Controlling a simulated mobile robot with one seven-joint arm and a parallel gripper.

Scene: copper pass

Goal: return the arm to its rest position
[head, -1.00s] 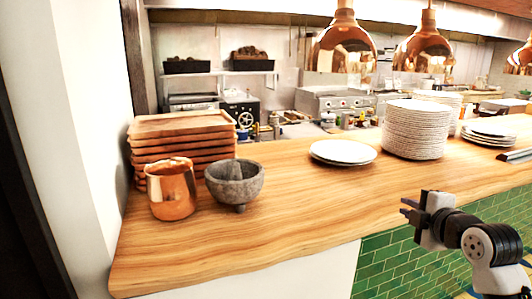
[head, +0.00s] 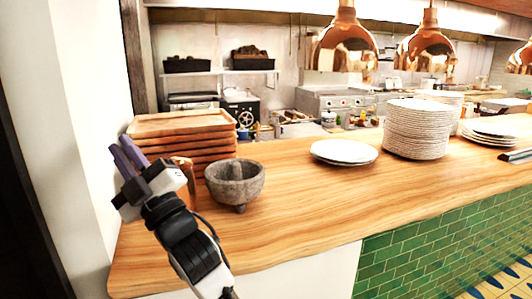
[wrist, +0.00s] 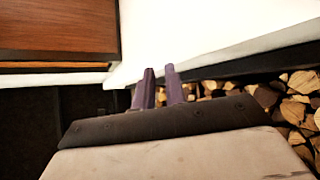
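My gripper (head: 119,152) is raised at the left of the head view, over the left end of the wooden counter (head: 290,225). Its two purple fingers point up and to the left, with a narrow gap between them and nothing held. The fingers (wrist: 161,72) also show in the wrist view, slightly apart and empty. My arm hides most of the copper mug (head: 187,168), which stands behind it. Whether the arm touches the mug cannot be told.
A stack of wooden trays (head: 180,125) stands behind my gripper. A stone mortar (head: 235,180) is just right of my arm. Plates (head: 343,152) and a tall plate stack (head: 416,130) are farther right. A white wall (head: 90,120) is close at left. Firewood (wrist: 265,97) shows in the wrist view.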

